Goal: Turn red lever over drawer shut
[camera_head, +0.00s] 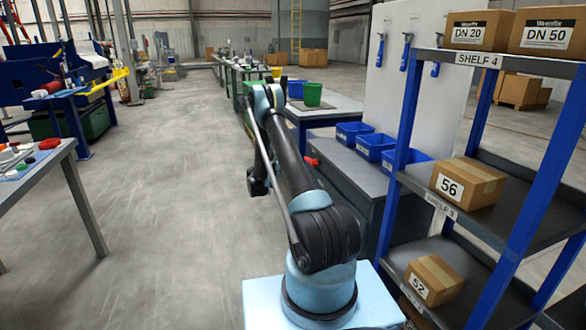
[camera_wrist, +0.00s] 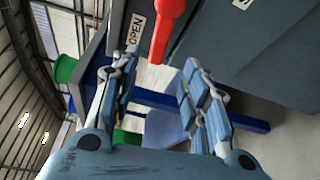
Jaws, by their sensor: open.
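My gripper (camera_wrist: 160,62) is open, with one finger on each side of the lever's end in the picture. I cannot tell whether the lever is between the fingers in depth or beyond them; no contact shows. In the head view a small red part (camera_head: 311,161) shows at the bench, partly behind my arm. The drawer's outline is not clear.
Blue bins (camera_head: 375,147) stand on the bench right of my arm. A blue shelf rack (camera_head: 400,130) with cardboard boxes stands close at the right. A green bucket (camera_head: 312,94) is on the table behind. The floor (camera_head: 160,200) at left is clear.

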